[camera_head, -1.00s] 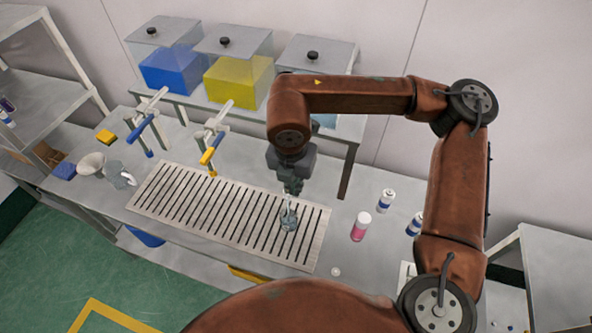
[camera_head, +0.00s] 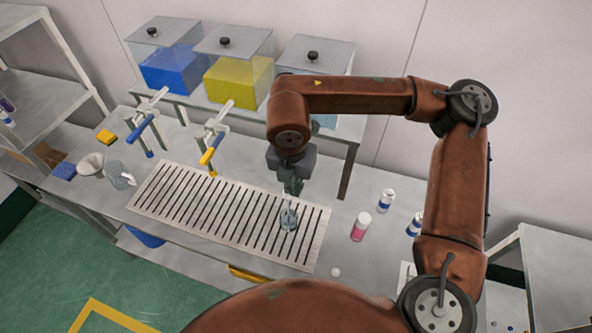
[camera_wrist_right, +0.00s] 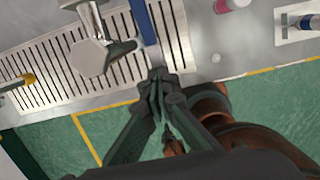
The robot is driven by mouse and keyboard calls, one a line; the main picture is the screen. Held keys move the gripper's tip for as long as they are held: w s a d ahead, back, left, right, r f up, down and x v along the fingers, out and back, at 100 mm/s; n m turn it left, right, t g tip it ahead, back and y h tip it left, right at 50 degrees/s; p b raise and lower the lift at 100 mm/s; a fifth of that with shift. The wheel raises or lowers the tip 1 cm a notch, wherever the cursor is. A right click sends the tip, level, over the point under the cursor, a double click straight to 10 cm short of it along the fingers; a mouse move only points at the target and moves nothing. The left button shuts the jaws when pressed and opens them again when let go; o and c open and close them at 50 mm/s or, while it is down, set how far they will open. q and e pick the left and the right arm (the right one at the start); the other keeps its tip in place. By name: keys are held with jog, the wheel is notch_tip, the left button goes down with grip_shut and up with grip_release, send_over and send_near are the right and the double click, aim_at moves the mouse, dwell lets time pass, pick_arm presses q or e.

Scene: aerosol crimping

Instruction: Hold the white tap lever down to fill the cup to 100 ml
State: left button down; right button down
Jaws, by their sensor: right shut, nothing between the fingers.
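My right gripper (camera_head: 292,188) is shut and empty, pointing down over the right part of the slotted drip grille (camera_head: 170,191). A small clear cup (camera_head: 288,220) stands on the grille just below the fingertips in the head view; its fill level is too small to read. The third tap is hidden behind my arm in the head view. In the right wrist view the shut fingertips (camera_wrist_right: 158,75) are beside a pale tap (camera_wrist_right: 90,22) with a grey cylindrical part, and close to a blue strip. I cannot tell whether they touch the lever. My left gripper is out of view.
A blue-handled tap (camera_head: 141,128) and a yellow-handled tap (camera_head: 208,155) stand left of my arm.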

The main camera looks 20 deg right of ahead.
jog(key=shift+s+d+f, duration=0.1)
jog(key=shift+f, duration=0.15)
dwell(0.4)
jog(key=shift+s+r, duration=0.1)
jog(key=shift+r, duration=0.4)
jog(key=s+a+r, duration=0.2)
jog(key=r, duration=0.4)
jog(key=s+a+r, duration=0.2)
jog(key=r, duration=0.3)
jog(key=shift+s+a+r, duration=0.25)
jog(key=shift+s+r, duration=0.05)
jog(key=shift+r, duration=0.1)
